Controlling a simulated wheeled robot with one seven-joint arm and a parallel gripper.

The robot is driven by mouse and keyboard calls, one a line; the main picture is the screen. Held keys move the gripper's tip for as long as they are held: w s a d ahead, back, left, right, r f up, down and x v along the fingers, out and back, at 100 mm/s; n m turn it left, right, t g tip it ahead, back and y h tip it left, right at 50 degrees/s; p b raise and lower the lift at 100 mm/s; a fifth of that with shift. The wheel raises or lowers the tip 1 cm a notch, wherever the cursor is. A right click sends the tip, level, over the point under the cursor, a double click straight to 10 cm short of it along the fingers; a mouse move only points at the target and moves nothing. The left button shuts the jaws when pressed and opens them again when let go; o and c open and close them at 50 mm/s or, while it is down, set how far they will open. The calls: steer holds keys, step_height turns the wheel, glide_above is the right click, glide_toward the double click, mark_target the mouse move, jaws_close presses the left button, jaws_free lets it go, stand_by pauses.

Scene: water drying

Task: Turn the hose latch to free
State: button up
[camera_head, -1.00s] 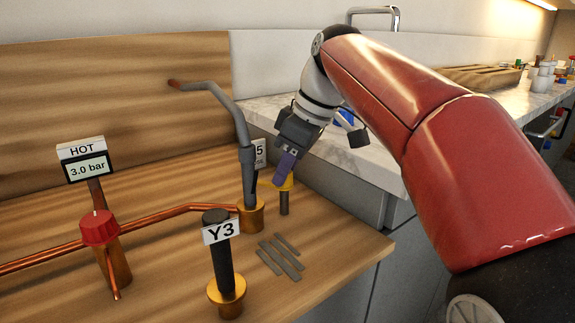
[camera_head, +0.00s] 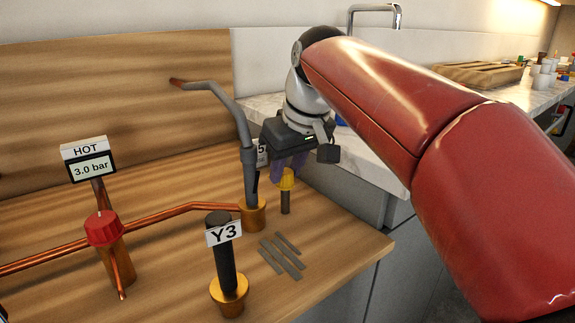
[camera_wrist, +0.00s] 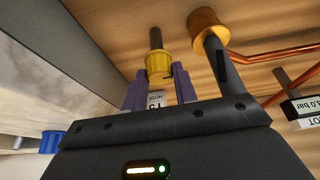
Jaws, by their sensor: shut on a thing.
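A yellow knob (camera_head: 287,180), which I take for the hose latch, sits on a short dark post (camera_head: 285,203) at the right part of the wooden bench. In the wrist view the yellow knob (camera_wrist: 158,63) lies between the purple fingertips. My gripper (camera_head: 289,168) points down over it and is shut on it. A grey bent hose (camera_head: 246,158) rises from a brass base (camera_head: 252,214) just left of the latch. A white label behind the fingers is partly hidden.
A black post labelled Y3 (camera_head: 222,235) stands in front. Flat grey strips (camera_head: 284,258) lie near the bench's right edge. A red valve (camera_head: 103,228), copper pipe (camera_head: 165,217) and HOT gauge reading 3.0 bar (camera_head: 88,165) are at left.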

stand_by(0.3)
steer(key=o, duration=1)
steer(key=shift+c, duration=0.2)
steer(key=p+v, duration=0.1)
steer(key=v, duration=0.7)
steer(key=shift+f, duration=0.1)
